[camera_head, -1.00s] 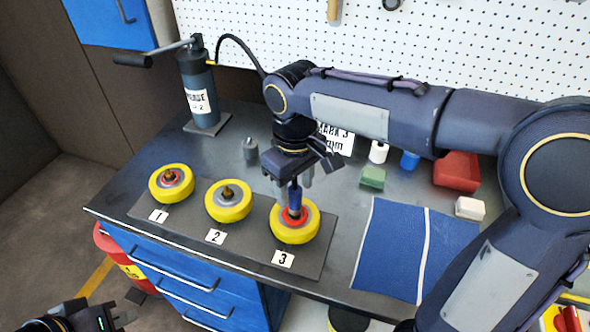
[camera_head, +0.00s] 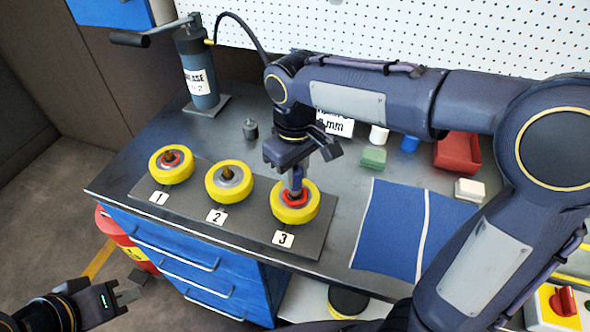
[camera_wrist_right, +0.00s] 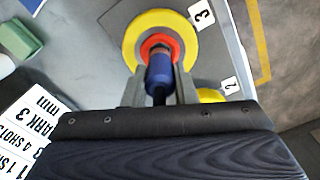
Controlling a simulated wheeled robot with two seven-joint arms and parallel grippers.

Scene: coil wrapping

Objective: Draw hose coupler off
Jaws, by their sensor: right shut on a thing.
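The blue hose coupler (camera_wrist_right: 159,72) stands over the red-ringed hub of yellow wheel 3 (camera_head: 313,212). In the right wrist view its lower end meets the red ring (camera_wrist_right: 172,42); whether it is still seated on a fitting is hidden. My right gripper (camera_head: 295,188) is shut on the coupler from above, one finger on each side. The black hose (camera_head: 240,27) runs from the grease pump (camera_head: 197,72) and passes out of sight behind my right arm. My left gripper (camera_head: 133,287) is open and empty at the lower left, away from the bench.
Wheel 1 (camera_head: 157,172) and wheel 2 (camera_head: 213,190) sit on the same dark plate (camera_head: 190,203). A blue cloth (camera_head: 390,235), red bin (camera_head: 458,153), green block (camera_head: 373,157) and small grey cylinder (camera_head: 251,130) lie around the bench.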

